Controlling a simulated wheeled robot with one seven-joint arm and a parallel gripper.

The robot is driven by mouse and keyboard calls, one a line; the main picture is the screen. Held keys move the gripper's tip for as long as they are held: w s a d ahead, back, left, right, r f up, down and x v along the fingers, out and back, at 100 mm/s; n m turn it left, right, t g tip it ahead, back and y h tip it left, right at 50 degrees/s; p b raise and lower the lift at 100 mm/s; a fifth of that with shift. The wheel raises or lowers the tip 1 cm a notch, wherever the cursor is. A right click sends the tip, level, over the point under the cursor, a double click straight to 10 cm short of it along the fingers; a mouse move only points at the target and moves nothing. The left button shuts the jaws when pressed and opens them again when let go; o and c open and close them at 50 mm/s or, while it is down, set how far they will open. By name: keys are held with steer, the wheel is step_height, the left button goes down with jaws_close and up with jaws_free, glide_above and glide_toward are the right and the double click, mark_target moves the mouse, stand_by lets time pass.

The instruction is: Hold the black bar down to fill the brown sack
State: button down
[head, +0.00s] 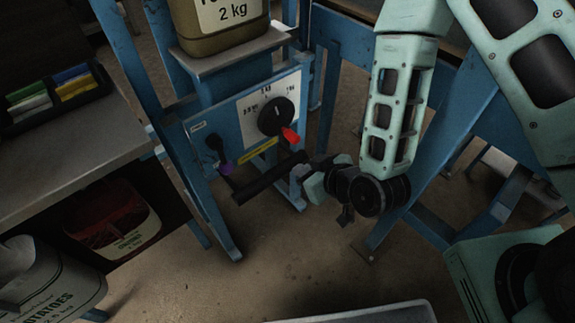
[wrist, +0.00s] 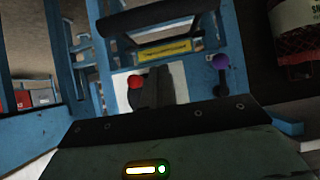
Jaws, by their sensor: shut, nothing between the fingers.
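The brown sack (head: 220,22), labelled 2 kg, stands upright on a small metal platform of a blue frame at the top of the head view; its top is cut off. The black bar (head: 268,178) is a thick handle across the front of the frame, below the dial panel. It also crosses the top of the wrist view (wrist: 155,17). My gripper (head: 303,178) is shut and empty, close to the bar's right end. I cannot tell whether it touches the bar.
A black dial (head: 275,116) with a red pointer and a purple-knobbed lever (head: 223,167) sit on the panel. A table (head: 75,160) with a tray of coloured items is at left, with a red sack (head: 110,215) and a potato sack (head: 50,285) below. The floor in front is clear.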

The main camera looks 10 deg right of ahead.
steer(key=shift+w+d+f, duration=0.2)
steer(key=shift+w+f, duration=0.05)
steer(key=b, duration=0.3)
glide_above(280, 171)
steer(key=s, duration=0.3)
step_height(280, 171, down, 6)
steer(key=shift+w+f+b, duration=0.15)
steer(key=shift+w+f, duration=0.05)
steer(key=shift+f, duration=0.4)
steer(key=shift+w+f+b, duration=0.15)
steer(key=shift+w+f, duration=0.05)
steer(key=shift+f, duration=0.4)
steer(key=shift+w+f, duration=0.1)
steer(key=shift+f, duration=0.45)
